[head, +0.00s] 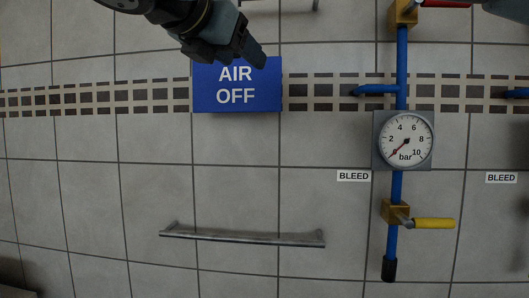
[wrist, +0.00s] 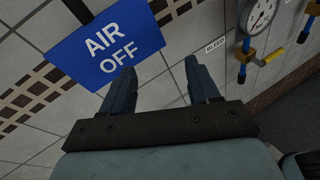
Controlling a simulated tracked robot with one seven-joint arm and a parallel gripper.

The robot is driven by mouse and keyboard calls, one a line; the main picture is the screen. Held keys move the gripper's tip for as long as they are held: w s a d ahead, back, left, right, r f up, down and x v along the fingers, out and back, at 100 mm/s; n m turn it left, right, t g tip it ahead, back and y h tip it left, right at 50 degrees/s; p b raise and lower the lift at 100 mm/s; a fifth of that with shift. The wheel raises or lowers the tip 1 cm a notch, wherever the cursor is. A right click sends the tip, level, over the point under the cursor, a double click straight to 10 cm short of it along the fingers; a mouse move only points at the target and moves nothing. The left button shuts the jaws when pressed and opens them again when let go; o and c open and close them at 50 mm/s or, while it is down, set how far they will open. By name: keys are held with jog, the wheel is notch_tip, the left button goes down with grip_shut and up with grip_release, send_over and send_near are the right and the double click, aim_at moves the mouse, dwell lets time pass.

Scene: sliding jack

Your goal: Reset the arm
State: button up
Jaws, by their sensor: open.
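My gripper (head: 252,52) hangs in from the top of the head view, in front of the upper right part of a blue sign (head: 222,94) reading AIR OFF. In the wrist view, my gripper's two dark fingers (wrist: 160,72) are apart with nothing between them. The same sign (wrist: 85,62) lies beyond and to the left of them, partly behind the left finger. I cannot tell how far the fingers are from the sign.
Right of the sign, a blue pipe (head: 402,62) carries a bar gauge (head: 406,140), needle near zero, and a brass valve with a yellow handle (head: 434,224) pointing right. White BLEED labels (head: 354,176) are nearby. A metal rail (head: 243,238) crosses the tiled wall below the sign.

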jog(key=w+d+f+m+g+y, duration=0.1)
jog(key=w+d+f+m+g, duration=0.15)
jog(key=d+f+m, duration=0.5)
jog(key=w+d+f+m+g+y, duration=0.1)
jog(key=d+f+m+g, duration=0.25)
jog(key=d+f, duration=0.8)
jog(key=s+d+f+m+g+y, duration=0.1)
jog(key=s+d+f+m, duration=0.3)
jog(key=f+m, duration=0.4)
jog(key=s+d+f+m+g+y, duration=0.1)
jog(key=s+d+f+m+y, duration=0.2)
jog(key=f+m, duration=0.6)
jog(key=shift+s+d+f+y, duration=0.45)
jog(key=shift+d+f, duration=0.3)
jog(key=shift+d, duration=0.3)
